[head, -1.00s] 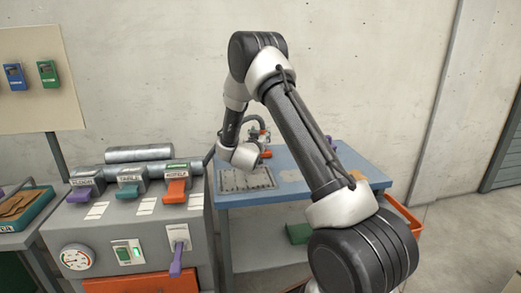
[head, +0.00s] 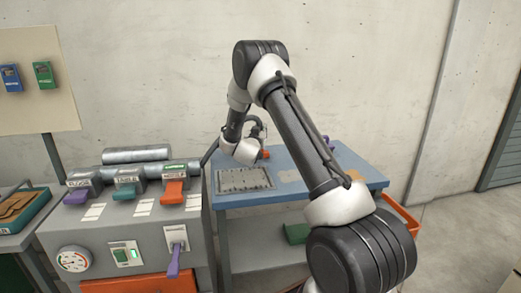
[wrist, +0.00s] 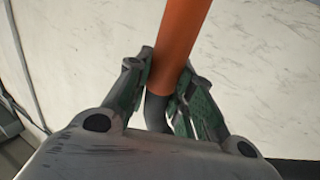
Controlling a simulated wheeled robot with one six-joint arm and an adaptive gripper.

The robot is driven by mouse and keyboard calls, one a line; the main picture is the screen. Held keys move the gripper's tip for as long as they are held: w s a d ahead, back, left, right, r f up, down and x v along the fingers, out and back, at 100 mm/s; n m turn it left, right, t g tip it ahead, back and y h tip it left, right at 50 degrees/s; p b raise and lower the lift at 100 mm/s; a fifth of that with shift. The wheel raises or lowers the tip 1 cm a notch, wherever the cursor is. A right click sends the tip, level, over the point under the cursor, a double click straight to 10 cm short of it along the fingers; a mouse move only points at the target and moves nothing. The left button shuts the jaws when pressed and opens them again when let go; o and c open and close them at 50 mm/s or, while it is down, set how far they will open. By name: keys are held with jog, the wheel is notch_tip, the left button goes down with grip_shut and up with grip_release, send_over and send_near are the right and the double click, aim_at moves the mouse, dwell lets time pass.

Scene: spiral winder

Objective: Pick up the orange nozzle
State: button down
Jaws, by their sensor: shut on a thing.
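The orange nozzle (wrist: 182,38) is a long orange tube in the wrist view. It runs from the top edge down to a dark grey end between the fingers. My gripper (wrist: 164,85) is shut on it, with green finger pads on both sides. In the head view, a small orange part (head: 265,154) shows beside my white wrist, over the back of the blue table. My wrist and forearm hide most of the gripper there, so the gap between nozzle and table cannot be judged.
The blue table (head: 290,190) bears a grey perforated plate (head: 244,179) at its front left. To the left stands a grey console (head: 140,230) with coloured levers. An orange bin (head: 405,222) is at the table's right, and a concrete wall (head: 150,60) is close behind.

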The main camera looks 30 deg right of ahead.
notch_tip(320, 180, up, 10)
jog(key=shift+r, duration=0.1)
dwell(0.4)
jog(key=shift+a, duration=0.1)
dwell(0.4)
